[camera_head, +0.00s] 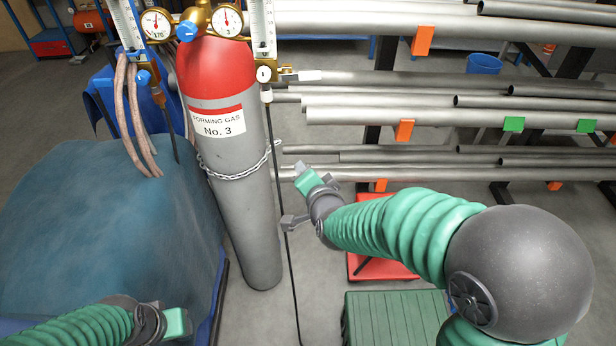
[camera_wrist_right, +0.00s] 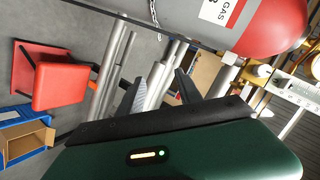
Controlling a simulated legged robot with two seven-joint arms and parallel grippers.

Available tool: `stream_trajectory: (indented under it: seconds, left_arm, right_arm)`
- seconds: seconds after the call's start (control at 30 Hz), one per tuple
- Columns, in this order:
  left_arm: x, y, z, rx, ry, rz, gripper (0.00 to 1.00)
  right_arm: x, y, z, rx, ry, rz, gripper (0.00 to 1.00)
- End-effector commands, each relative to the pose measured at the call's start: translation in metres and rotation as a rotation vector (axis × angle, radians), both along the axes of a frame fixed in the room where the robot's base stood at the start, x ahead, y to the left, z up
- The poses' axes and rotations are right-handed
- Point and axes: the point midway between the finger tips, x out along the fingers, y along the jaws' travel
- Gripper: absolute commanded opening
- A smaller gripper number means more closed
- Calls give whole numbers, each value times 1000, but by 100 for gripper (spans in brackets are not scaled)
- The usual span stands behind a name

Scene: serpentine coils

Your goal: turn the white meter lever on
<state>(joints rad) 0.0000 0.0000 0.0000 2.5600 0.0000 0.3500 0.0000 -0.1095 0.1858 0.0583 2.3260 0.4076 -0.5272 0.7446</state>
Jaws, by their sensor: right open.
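The white lever (camera_head: 308,76) sticks out to the right from the valve (camera_head: 264,74) under the right-hand flow meter (camera_head: 263,28), beside the red-topped gas cylinder (camera_head: 228,160). My right gripper (camera_head: 297,196) is open and empty, below the lever and to the right of the cylinder, apart from both. Its two spread fingers also show in the right wrist view (camera_wrist_right: 158,92), with nothing between them close by. The meter's white scale (camera_wrist_right: 292,88) shows at that view's right edge. My left gripper (camera_head: 176,322) is low at the left; its fingers are not clear.
A chain (camera_head: 235,174) wraps the cylinder, and a black hose (camera_head: 284,215) hangs down from the valve beside it. Pipe racks (camera_head: 400,115) stand behind at the right. A blue cover (camera_head: 100,220) lies left. A green crate (camera_head: 395,318) and red stool (camera_head: 365,268) are below my right arm.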

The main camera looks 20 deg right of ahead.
Motion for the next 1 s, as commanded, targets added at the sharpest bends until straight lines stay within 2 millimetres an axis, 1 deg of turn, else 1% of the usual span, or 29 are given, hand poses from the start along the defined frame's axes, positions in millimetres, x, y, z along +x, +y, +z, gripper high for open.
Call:
stream_trajectory:
  seconds: [0.03, 0.07, 0.17, 0.27, 0.37, 0.4, 0.47, 0.5, 0.6, 0.7, 0.8, 0.87, 0.97, 1.0]
  left_arm:
    - [0, 0, 0, 0, 0, 0, 36]
    - [0, 0, 0, 0, 0, 0, 36]
    - [0, 0, -2, 0, 0, 0, 36]
    - [0, 0, -8, 0, 0, 0, 36]
    - [0, 0, -17, 0, 0, 0, 36]
    - [0, 0, -21, 0, 0, 0, 36]
    - [0, 0, -26, 0, 0, 0, 36]
    - [0, 0, -29, 0, 0, 0, 36]
    - [0, 0, -34, 0, 0, 0, 36]
    - [0, 0, -36, 0, 0, 0, 36]
    - [0, 0, -36, 0, 0, 0, 36]
    - [0, 0, -34, 0, 0, 0, 36]
    - [0, 0, -28, 0, 0, 0, 36]
    - [0, 0, -25, 0, 0, 0, 36]
  right_arm:
    - [0, 0, 0, 1, 0, 0, 42]
    - [0, 0, 0, 1, -1, -1, 39]
    - [4, -1, 0, 45, -22, -27, 26]
    - [18, -2, 2, 234, -111, -121, 13]
    - [40, -4, 10, 593, -271, -251, 0]
    - [47, -5, 14, 769, -343, -296, 0]
    - [56, -8, 23, 1040, -447, -345, 0]
    - [60, -11, 29, 1218, -512, -366, 0]
    - [64, -20, 44, 1608, -641, -376, 0]
    - [63, -27, 55, 1864, -716, -354, 0]
    - [62, -31, 62, 1979, -747, -336, 0]
    - [65, -32, 65, 1995, -751, -332, 0]
    - [77, -35, 69, 1993, -749, -334, 0]
    - [84, -37, 72, 1992, -751, -333, 0]
